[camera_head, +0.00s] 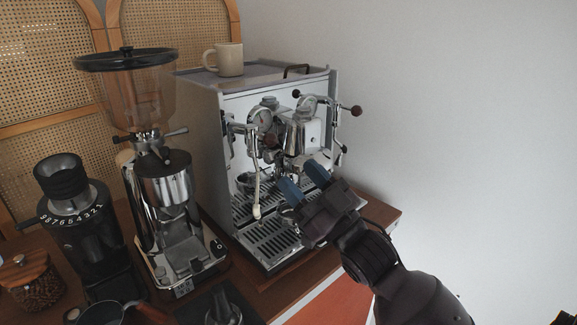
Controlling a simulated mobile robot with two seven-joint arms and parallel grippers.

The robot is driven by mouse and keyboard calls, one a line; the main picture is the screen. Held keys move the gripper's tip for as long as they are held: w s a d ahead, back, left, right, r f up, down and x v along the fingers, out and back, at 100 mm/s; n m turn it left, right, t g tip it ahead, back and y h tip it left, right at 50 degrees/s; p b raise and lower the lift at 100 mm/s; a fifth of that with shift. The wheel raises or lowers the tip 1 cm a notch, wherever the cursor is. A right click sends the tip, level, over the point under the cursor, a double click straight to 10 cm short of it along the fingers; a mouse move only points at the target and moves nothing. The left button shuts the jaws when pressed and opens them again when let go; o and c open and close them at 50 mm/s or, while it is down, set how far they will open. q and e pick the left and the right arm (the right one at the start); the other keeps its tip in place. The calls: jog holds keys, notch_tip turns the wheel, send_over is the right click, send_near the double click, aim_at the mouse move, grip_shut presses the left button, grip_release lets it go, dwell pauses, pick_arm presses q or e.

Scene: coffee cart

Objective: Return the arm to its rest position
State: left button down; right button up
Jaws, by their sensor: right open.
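My right gripper (304,183) reaches in from the lower right, with its blue-tipped fingers spread apart. It is in front of the espresso machine (225,130), near the group head and above the right part of the drip tray (268,240). I see nothing between its fingers. The gripper hides part of the machine's lower right front. Whether the fingertips touch the machine I cannot tell. My left gripper is out of the view.
A beige mug (229,59) stands on top of the machine. A chrome grinder (165,190) with a clear hopper and a black grinder (75,215) stand to the left. A jar of beans (35,290) is at the lower left. The wooden counter (378,213) ends at the right, beside a bare wall.

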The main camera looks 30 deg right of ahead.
jog(key=shift+s+f, duration=0.2)
jog(key=shift+s, duration=0.15)
jog(key=shift+d+f, duration=0.1)
dwell(0.3)
jog(key=s+d+f+m+g+h, duration=0.15)
jog(key=f+g+h, duration=0.3)
jog(key=f, duration=0.45)
jog(key=s+f+m+g+h, duration=0.3)
jog(key=f+g, duration=0.2)
jog(key=f, duration=0.5)
jog(key=s+a+f+g, duration=0.3)
jog(key=s+f+g, duration=0.85)
jog(key=s, duration=0.55)
jog(key=w+f+t, duration=0.7)
jog(key=f+t, duration=0.1)
jog(key=f, duration=0.3)
jog(key=shift+f+t+y, duration=0.15)
jog(key=shift+t+y, duration=0.15)
jog(key=shift+y, duration=0.15)
jog(key=shift+w+d, duration=0.1)
